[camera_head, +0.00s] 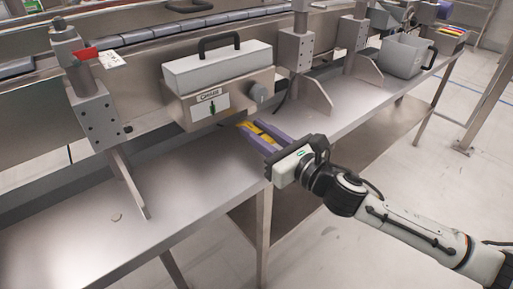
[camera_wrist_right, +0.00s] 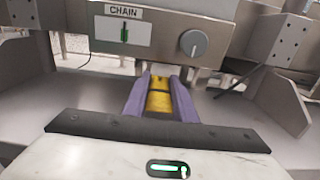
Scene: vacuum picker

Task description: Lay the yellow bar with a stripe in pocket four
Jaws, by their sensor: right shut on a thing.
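My right gripper (camera_head: 254,134) reaches in from the right, over the steel bench in front of the grey chain box. Its purple fingers are shut on the yellow bar (camera_head: 247,126). In the right wrist view the bar (camera_wrist_right: 158,102) lies between the two fingers (camera_wrist_right: 160,96), with a dark stripe across it. The fingers hide part of the bar, and I cannot tell whether it touches the bench. My left gripper is not in view. I cannot make out a numbered pocket in either view.
The chain box (camera_head: 215,92) has a label, a knob and a light grey handled cover. Steel posts (camera_head: 97,110) with brackets stand along the bench (camera_head: 185,190). A grey handled bin (camera_head: 402,58) and a small coloured stack (camera_head: 452,31) are at the far right. The left bench top is mostly clear.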

